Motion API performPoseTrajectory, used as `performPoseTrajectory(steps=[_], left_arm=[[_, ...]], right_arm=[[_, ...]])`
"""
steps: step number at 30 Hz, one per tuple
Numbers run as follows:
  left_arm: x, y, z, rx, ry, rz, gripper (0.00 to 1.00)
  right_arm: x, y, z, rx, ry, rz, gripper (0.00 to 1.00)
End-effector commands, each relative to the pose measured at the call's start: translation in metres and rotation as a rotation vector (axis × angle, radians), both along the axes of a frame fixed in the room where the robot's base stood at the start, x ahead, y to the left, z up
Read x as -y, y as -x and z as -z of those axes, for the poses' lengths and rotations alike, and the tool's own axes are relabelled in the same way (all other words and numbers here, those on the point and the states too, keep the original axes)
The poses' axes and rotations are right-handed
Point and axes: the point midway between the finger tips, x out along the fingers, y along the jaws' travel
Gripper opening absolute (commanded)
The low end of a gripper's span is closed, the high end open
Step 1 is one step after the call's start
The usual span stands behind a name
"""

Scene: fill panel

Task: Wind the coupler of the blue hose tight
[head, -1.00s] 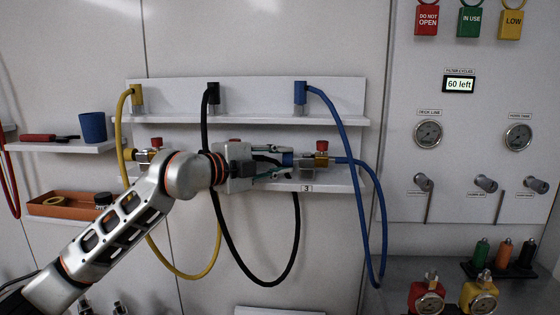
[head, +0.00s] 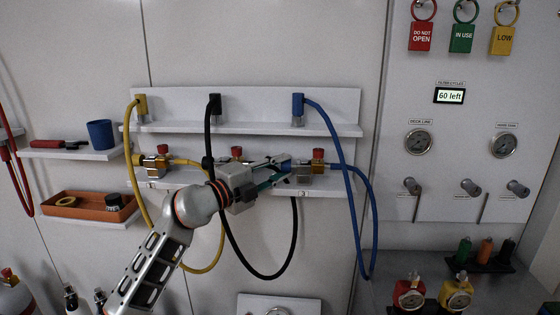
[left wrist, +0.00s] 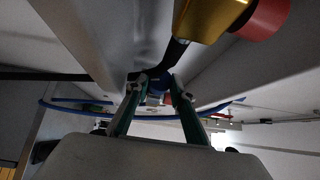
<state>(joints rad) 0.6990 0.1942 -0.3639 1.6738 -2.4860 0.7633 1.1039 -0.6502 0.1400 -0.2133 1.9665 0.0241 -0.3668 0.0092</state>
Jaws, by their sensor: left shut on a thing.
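The blue hose (head: 350,195) hangs in a loop from its blue fitting on the upper shelf and runs back to a brass valve with a red knob (head: 318,160) on the lower shelf. In the left wrist view, the fingertips (left wrist: 160,92) close on either side of a blue piece. Whether the coupler is seated square is too small to tell. My right gripper is not in view.
A black hose (head: 235,250) and a yellow hose (head: 198,266) hang beside my left arm, with other red-knobbed brass valves (head: 155,164) on the same shelf. In the left wrist view, a brass body with a red knob (left wrist: 265,18) is close above the fingers.

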Motion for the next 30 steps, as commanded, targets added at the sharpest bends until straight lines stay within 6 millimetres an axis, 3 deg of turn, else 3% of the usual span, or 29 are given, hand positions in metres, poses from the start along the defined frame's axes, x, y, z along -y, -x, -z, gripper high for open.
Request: performPoseTrajectory(steps=[6, 7, 9, 25, 30], left_arm=[[0.000, 0.000, 0.000, 0.001, 0.001, 0.000, 0.02], [0.000, 0.000, 0.000, 0.001, 0.001, 0.000, 0.31], [-0.001, 0.000, 0.000, 0.000, 0.000, -0.001, 0.41], [-0.001, -0.001, 0.004, -0.007, -0.004, -0.002, 0.41], [-0.001, -0.001, 0.003, -0.012, -0.005, 0.002, 0.41]], right_arm=[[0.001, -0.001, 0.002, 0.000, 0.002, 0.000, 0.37], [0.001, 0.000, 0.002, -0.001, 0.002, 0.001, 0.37], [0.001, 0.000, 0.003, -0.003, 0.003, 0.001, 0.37], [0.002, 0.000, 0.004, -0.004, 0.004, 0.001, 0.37], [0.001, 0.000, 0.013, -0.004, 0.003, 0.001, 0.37]])
